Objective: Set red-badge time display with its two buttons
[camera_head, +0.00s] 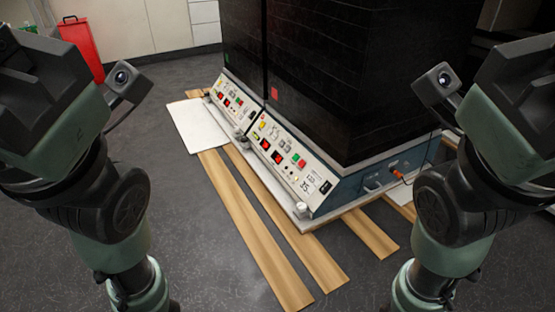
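The bioreactor with the red badge (274,93) is the nearer, right-hand black cabinet (350,85). Its sloped control panel (312,182) runs along the lower front edge. The panel carries a red-lit display (265,144), a second red-lit display (277,157), small buttons and a green square (300,160). The digits and small buttons are too small to read or tell apart. My left and right arms rise at the two sides of the picture, both apart from the panel. The fingers of both grippers are outside the picture.
A second cabinet with a green badge (226,60) and its own panel (228,97) adjoins at left. Wooden planks (250,222) lie under the cabinets. A white board (196,124) lies at left, and a red bin (82,45) stands behind. Grey floor (190,240) in front is clear.

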